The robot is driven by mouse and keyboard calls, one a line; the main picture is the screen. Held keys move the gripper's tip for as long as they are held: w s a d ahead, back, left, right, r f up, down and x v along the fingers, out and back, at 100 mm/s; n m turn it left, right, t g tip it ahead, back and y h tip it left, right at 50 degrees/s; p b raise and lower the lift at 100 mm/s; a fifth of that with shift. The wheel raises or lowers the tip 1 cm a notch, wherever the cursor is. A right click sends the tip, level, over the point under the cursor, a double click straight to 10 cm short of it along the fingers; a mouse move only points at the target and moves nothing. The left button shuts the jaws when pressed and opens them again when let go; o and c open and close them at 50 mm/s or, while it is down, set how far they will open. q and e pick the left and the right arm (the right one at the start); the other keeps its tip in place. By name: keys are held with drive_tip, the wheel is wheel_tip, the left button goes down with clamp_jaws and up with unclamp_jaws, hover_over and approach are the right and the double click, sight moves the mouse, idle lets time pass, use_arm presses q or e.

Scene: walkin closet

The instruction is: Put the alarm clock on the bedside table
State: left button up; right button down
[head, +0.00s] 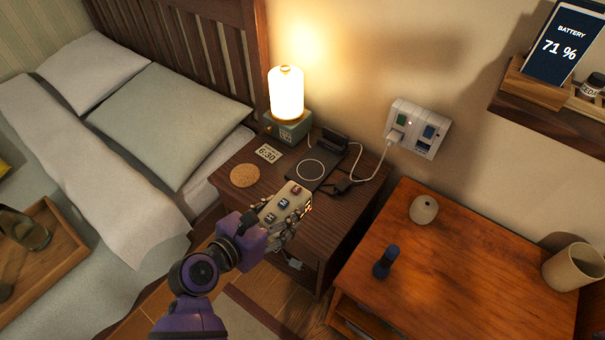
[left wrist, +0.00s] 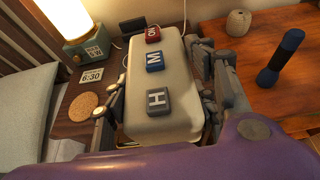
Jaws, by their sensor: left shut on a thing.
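The alarm clock (head: 288,203) is a cream box with grey, blue and red buttons on top, marked H, M and ON in the left wrist view (left wrist: 165,110). My purple left gripper (head: 283,222) is shut on it, with fingers on both sides of the clock. They are at the front right part of the dark wooden bedside table (head: 224,196). I cannot tell whether the clock touches the tabletop. My right gripper is not in view.
On the bedside table are a lit lamp (head: 287,95), a 6:30 card (head: 268,153), a round cork coaster (head: 245,175), and a black charging pad (head: 310,170) with cables. A reddish wooden cabinet (head: 470,260) stands to the right, the bed to the left.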

use_arm(q)
drive_tip(key=f+x, duration=0.1)
drive_tip(key=x, duration=0.4)
drive_tip(key=f+b+x, duration=0.1)
drive_tip(key=x, duration=0.4)
drive_tip(key=s+f+b+x, duration=0.1)
drive_tip(key=x, duration=0.4)
drive_tip(key=shift+w+a+f, duration=0.15)
drive_tip(key=shift+a+f, duration=0.1)
drive_tip(key=shift+f, duration=0.1)
drive_tip(key=shift+w+d+f+b, duration=0.15)
drive_tip(key=shift+w+f+b, duration=0.1)
drive_tip(key=shift+f+b, duration=0.05)
wheel_tip(320, 180, down, 3)
drive_tip(key=shift+w+f+b, duration=0.1)
drive_tip(key=shift+f+b, duration=0.05)
drive_tip(key=shift+b, duration=0.45)
drive_tip(key=shift+f, duration=0.1)
